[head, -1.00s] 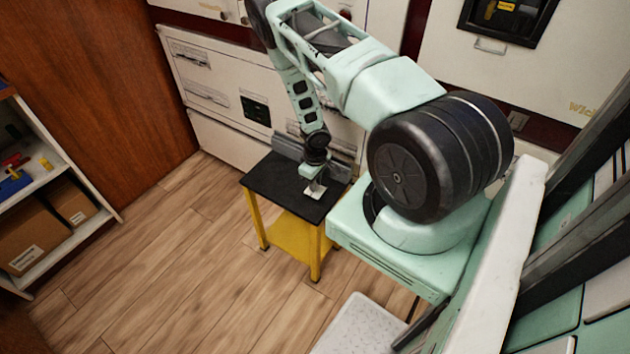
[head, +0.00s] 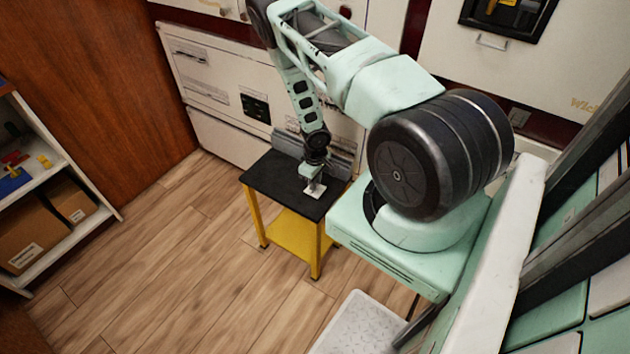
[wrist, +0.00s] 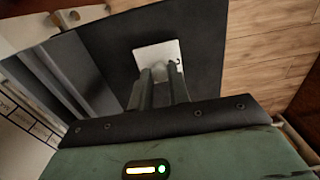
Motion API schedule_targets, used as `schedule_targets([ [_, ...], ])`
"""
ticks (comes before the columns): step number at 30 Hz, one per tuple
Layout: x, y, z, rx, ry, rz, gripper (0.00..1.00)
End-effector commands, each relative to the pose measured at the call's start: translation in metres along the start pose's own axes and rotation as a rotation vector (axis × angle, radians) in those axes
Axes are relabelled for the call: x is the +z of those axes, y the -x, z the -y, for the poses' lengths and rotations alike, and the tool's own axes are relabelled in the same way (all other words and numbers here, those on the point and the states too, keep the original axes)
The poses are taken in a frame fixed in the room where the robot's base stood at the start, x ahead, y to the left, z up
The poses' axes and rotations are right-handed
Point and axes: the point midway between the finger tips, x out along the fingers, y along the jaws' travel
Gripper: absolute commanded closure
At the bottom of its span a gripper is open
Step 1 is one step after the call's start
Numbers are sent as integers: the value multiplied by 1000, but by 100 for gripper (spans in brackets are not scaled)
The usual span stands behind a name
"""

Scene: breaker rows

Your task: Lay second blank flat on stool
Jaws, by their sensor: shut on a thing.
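A small pale square blank (head: 316,193) is at the black top of the stool (head: 275,178), near its right front part, and looks about level with it. It also shows in the wrist view as a white plate (wrist: 157,52) with a small dark mark near its right edge. My gripper (head: 315,184) points down from above. In the wrist view my gripper (wrist: 162,72) has its fingers closed on a pale raised part at the plate's near side. I cannot tell whether the plate's whole underside touches the stool.
A grey ridged metal piece (head: 328,158) stands along the stool's back edge, close behind my gripper. White cabinets (head: 225,88) are behind the stool. A shelf with boxes (head: 40,230) is at the left. Wooden floor (head: 190,260) is clear in front.

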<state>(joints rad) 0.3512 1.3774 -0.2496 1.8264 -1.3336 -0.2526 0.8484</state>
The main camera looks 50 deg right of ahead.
Motion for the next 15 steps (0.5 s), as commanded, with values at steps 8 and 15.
schedule_targets([
  [8, 0, -3, 0, 0, 0, 0, 57],
  [15, 0, -3, 0, 0, 0, 0, 57],
])
